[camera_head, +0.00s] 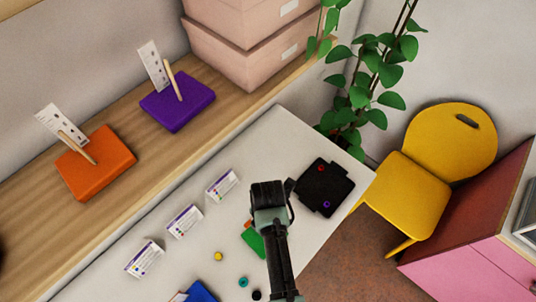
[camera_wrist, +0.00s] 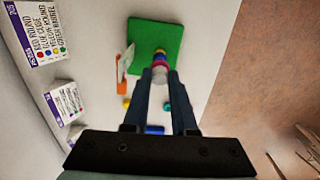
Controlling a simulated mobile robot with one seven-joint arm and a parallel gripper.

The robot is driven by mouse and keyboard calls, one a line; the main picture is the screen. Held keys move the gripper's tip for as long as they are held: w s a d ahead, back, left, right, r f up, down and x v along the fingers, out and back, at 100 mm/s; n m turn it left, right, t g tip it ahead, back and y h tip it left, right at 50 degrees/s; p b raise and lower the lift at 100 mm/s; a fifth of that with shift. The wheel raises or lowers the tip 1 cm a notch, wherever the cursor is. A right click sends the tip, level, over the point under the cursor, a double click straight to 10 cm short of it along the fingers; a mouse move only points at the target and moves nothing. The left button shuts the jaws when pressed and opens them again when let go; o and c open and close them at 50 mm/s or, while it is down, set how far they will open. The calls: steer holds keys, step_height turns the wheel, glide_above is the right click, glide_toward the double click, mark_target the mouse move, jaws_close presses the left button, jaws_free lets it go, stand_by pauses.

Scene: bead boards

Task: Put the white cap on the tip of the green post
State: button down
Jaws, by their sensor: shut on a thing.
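The green board (camera_wrist: 155,37) lies on the white table; its post stands toward the wrist camera, with blue, yellow and magenta beads (camera_wrist: 160,63) around it. My gripper (camera_wrist: 160,77) is shut on a small pale piece, which looks like the white cap (camera_wrist: 159,74). In the wrist view the cap lines up with the post's beads; I cannot tell whether it touches the post tip. In the head view my gripper (camera_head: 268,200) and arm hide the post and cap, and only part of the green board (camera_head: 253,242) shows.
A black tray (camera_head: 321,172) with a red and a purple bead lies to the right. Loose yellow (camera_head: 218,256) and teal (camera_head: 243,282) beads lie in front. Printed cards (camera_head: 184,221) line the table's left side. Orange (camera_head: 95,168) and purple (camera_head: 180,103) boards with posts stand on the shelf.

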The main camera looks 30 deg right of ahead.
steer(key=shift+f, duration=0.1)
steer(key=c, duration=0.6)
jaws_free()
steer(key=shift+c, duration=0.2)
step_height(320, 180, up, 13)
steer(key=b, duration=0.1)
stand_by(0.4)
